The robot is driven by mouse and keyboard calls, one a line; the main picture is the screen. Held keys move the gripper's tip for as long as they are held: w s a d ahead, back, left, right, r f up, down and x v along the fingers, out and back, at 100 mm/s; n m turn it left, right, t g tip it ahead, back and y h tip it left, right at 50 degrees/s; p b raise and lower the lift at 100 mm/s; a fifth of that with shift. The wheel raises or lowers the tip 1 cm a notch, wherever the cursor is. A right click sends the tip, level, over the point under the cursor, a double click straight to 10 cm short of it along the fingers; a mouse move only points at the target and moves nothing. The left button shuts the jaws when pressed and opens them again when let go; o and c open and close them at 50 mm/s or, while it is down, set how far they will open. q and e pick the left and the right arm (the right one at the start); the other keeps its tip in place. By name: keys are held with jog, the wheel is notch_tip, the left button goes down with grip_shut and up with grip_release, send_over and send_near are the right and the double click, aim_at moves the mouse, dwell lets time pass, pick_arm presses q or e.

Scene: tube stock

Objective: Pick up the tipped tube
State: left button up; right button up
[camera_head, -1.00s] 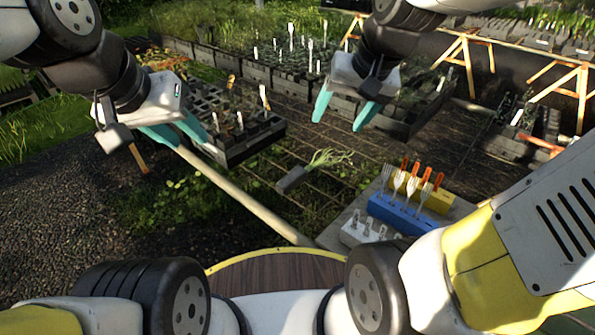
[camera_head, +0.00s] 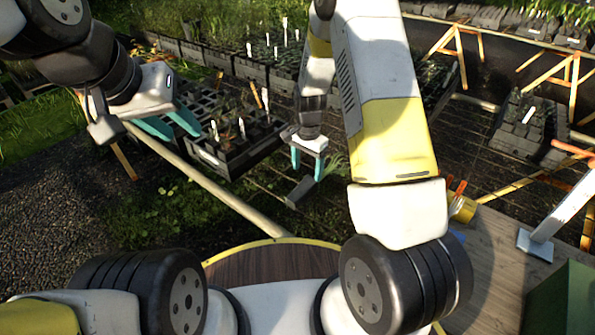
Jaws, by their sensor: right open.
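The tipped tube (camera_head: 299,192) is a small dark grey pot lying on its side on the wire mesh bench, with its green leafy plant (camera_head: 335,164) pointing up and right. My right gripper (camera_head: 308,172) reaches down over it with teal fingers apart, one on each side of the tube's upper part in the picture. Whether the fingers touch the tube cannot be told. My forearm hides some of the plant. My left gripper (camera_head: 183,134) hangs at the left, its fingers apart and empty, in front of a tray of tubes.
A black tray (camera_head: 235,155) with tubes and white labels stands left of the tipped tube. A pale wooden rail (camera_head: 215,193) runs along the mesh's near edge. A wooden table (camera_head: 495,245) with a green box (camera_head: 565,305) is at the right. My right arm hides most of the tools there.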

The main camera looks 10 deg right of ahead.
aim_at(306, 183)
notch_tip(306, 183, down, 8)
jog(key=shift+a, duration=0.1)
grip_shut()
dwell(0.5)
